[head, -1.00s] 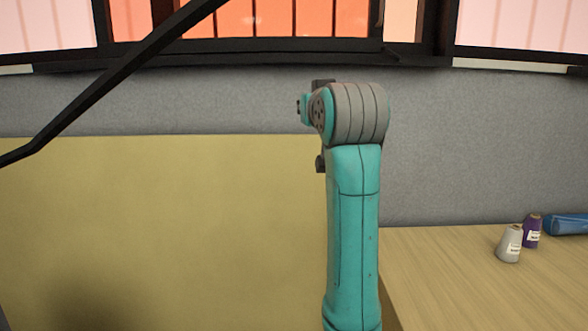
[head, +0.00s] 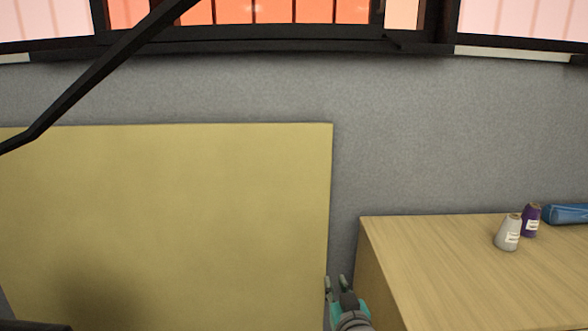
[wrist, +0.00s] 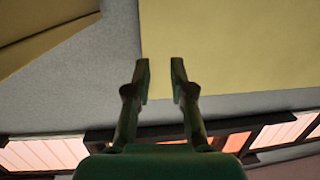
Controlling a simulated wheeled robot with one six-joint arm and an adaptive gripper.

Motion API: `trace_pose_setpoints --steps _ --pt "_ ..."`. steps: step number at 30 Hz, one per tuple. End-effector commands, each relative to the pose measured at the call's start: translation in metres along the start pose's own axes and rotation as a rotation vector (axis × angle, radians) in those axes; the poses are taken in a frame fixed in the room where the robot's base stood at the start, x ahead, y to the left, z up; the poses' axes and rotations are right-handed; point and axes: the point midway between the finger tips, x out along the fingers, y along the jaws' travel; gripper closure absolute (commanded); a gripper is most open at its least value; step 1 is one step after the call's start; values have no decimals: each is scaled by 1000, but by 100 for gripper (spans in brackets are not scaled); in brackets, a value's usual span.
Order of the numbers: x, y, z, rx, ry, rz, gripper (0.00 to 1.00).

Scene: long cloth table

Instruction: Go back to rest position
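My gripper (wrist: 161,80) shows in the wrist view with its two fingers apart and nothing between them. In the head view my gripper (head: 338,284) is low, near the bottom edge, in front of the gap between the yellow board and the wooden table. The wrist view looks past the fingers at the grey wall and a yellow surface, with the windows at the bottom of the picture. Most of my arm is below the head view.
A large yellow board (head: 180,220) stands against the grey wall (head: 440,130). A wooden table (head: 450,270) at the right holds a grey thread cone (head: 508,234), a purple cone (head: 531,221) and a blue object (head: 567,214). The table's front left is clear.

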Motion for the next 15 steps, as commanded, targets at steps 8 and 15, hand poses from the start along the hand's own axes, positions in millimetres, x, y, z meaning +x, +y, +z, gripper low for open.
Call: trace_pose_setpoints --steps 8,15 --pt "-64 11 97 4 -31 14 77" --pt "-131 17 160 10 -52 25 77"
